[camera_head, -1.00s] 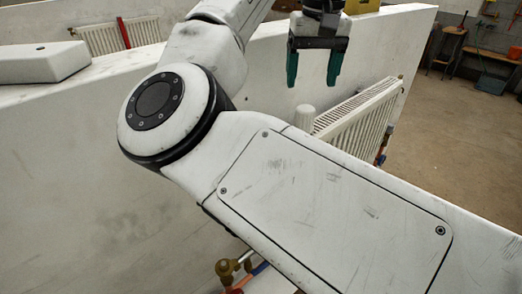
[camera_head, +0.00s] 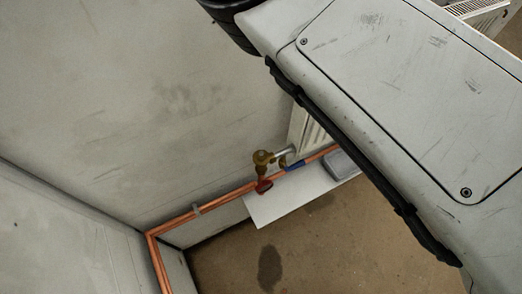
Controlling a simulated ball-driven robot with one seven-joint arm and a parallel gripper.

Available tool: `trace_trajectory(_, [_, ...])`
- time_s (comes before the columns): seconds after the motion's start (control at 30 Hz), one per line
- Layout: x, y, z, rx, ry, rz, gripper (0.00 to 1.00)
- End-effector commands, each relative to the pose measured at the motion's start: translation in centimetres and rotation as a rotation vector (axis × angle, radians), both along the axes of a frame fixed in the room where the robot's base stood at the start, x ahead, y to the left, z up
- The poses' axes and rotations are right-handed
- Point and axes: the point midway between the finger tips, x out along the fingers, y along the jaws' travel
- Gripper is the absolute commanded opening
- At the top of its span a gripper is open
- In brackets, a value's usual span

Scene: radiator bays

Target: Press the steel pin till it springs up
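A brass valve (camera_head: 262,158) sits low by the wall, left of my arm, at the end of the radiator (camera_head: 309,133). A short silvery part (camera_head: 286,152) reaches from the valve toward the radiator; I cannot tell whether it is the steel pin or a connecting piece. No other pin can be made out at this size. My gripper is out of the picture. My own arm link fills the upper right and hides most of the radiator.
A copper pipe (camera_head: 218,203) runs along the wall foot into the left corner. A red part (camera_head: 264,186) is below the valve. A white board (camera_head: 287,204) bears a grey box (camera_head: 341,164), partly behind my arm. The brown floor (camera_head: 330,240) is open, with a dark stain.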

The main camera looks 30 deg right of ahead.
Motion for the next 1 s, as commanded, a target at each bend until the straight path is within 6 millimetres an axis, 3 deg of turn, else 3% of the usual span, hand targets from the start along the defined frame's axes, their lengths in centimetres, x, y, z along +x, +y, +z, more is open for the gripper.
trace_trajectory(0.5, [0.00, 0.00, 0.00, 0.000, 0.000, 0.000, 0.73])
trace_trajectory(1.0, [0.00, 0.00, 0.00, 0.000, 0.000, 0.000, 0.25])
